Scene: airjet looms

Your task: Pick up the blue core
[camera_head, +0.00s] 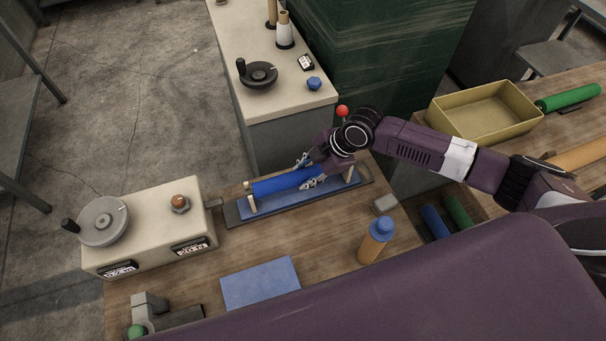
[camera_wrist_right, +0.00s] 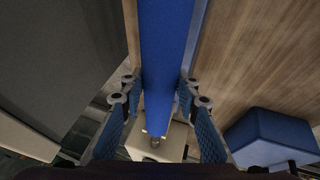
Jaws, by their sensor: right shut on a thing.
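The blue core (camera_head: 285,182) is a long blue cylinder at the blue holder (camera_head: 275,207), between its light upright pegs, on the wooden bench. My right gripper (camera_head: 308,172) reaches down from the right and is shut on the core, right of its middle. In the right wrist view the blue core (camera_wrist_right: 165,50) runs between the two fingers of the right gripper (camera_wrist_right: 160,120). I cannot tell whether the core touches the holder. My left gripper is not in view.
Another blue cylinder (camera_head: 434,222) and a green one (camera_head: 459,211) lie at right.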

